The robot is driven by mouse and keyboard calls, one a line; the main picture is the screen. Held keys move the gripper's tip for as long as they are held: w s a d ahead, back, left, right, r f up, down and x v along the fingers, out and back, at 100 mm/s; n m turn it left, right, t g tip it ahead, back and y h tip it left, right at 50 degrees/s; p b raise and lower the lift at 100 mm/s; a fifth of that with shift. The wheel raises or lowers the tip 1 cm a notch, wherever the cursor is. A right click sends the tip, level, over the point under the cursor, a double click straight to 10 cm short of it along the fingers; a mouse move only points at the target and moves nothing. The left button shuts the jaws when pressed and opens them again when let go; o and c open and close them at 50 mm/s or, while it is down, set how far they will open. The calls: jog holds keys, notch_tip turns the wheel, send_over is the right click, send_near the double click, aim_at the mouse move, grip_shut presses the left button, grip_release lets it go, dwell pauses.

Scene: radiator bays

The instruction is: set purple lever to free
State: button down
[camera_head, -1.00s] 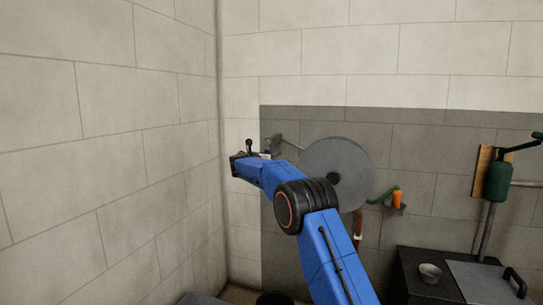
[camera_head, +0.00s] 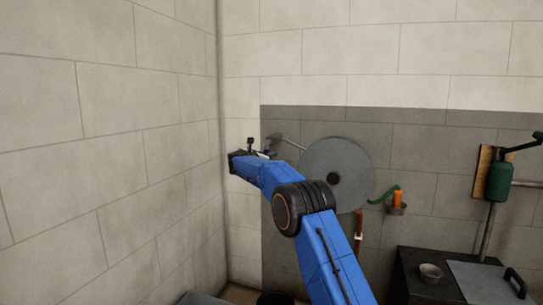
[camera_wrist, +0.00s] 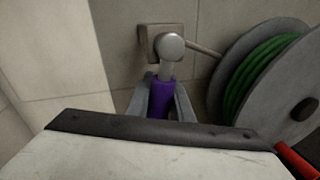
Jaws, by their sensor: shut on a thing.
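The purple lever (camera_wrist: 161,95) shows in the wrist view as a purple grip on a grey metal stem, with a round grey hub (camera_wrist: 172,46) above it on a square wall plate. My gripper (camera_wrist: 166,100) is shut on the purple grip, with one grey finger on each side. Any marking of the lever's positions cannot be read.
A large grey reel (camera_head: 337,175) with green hose (camera_wrist: 250,80) stands just right of the lever. A side wall (camera_head: 110,150) is close on the left. Farther right are an orange-handled thing in a holder (camera_head: 398,200), a green cylinder (camera_head: 499,180) and a dark bench (camera_head: 410,272).

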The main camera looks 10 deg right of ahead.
jog(key=m, duration=0.1)
jog(key=a+m, duration=0.1)
jog(key=w+a+m+y, duration=0.1)
jog(key=m, duration=0.1)
jog(key=shift+w+r, duration=0.1)
jog(key=shift+r, duration=0.2)
jog(key=shift+w+a+r+m+y, duration=0.25)
jog(key=shift+a+r+m+y, duration=0.35)
jog(key=shift+m, duration=0.85)
jog(key=shift+w+a+r+m+y, duration=0.3)
jog(key=shift+r+m, duration=0.45)
jog(key=shift+m, duration=0.75)
jog(key=shift+w+a+r+m+y, duration=0.25)
jog(key=shift+a+r+m, duration=0.35)
jog(key=shift+m, duration=0.85)
jog(key=shift+d+r, duration=0.1)
jog(key=shift+r, duration=0.05)
jog(key=c, duration=1.6)
grip_release()
jog(key=shift+o, duration=0.2)
jog(key=shift+s, duration=0.1)
